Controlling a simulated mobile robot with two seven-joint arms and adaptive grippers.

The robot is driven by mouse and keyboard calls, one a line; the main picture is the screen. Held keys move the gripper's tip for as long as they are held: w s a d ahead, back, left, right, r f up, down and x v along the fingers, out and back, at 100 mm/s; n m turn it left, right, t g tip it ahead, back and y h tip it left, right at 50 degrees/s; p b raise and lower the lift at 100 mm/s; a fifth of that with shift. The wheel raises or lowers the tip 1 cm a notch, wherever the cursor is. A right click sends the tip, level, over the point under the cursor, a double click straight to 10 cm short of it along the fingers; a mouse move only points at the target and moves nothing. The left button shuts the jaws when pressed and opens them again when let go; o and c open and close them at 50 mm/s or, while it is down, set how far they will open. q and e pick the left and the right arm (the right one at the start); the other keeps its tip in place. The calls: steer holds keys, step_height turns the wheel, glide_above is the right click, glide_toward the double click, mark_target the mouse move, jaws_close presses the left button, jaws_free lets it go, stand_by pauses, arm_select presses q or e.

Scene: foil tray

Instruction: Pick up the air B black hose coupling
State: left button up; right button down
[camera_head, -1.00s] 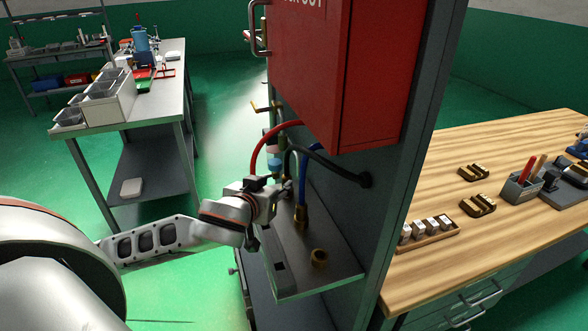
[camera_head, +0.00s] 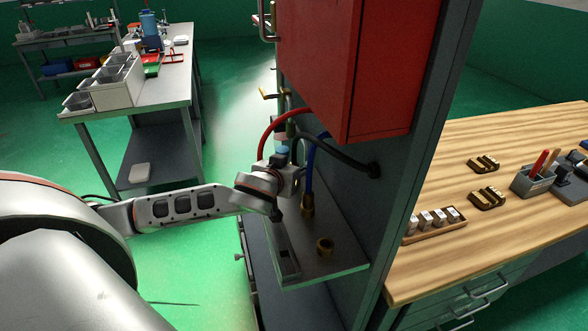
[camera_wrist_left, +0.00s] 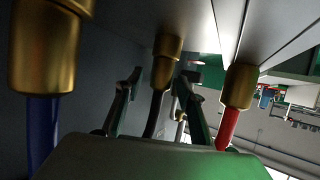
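The black hose coupling (camera_wrist_left: 167,62) is a brass sleeve with a black hose (camera_wrist_left: 153,115) in the left wrist view. My left gripper (camera_wrist_left: 162,75) is open there, one finger on each side of the coupling, with visible gaps. No contact shows. In the head view my left gripper (camera_head: 287,178) is at the hoses beside the cabinet, and its wrist hides the black hose's coupling. The black hose (camera_head: 345,158) runs there to the grey panel. My right gripper is not in view.
A brass coupling with a blue hose (camera_wrist_left: 42,130) is close on the left; one with a red hose (camera_wrist_left: 227,125) is on the right. The red cabinet (camera_head: 345,70) overhangs the hoses.

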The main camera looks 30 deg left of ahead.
arm_select(q)
jaws_close()
step_height(320, 180, up, 15)
stand_by(1.4)
stand_by(0.4)
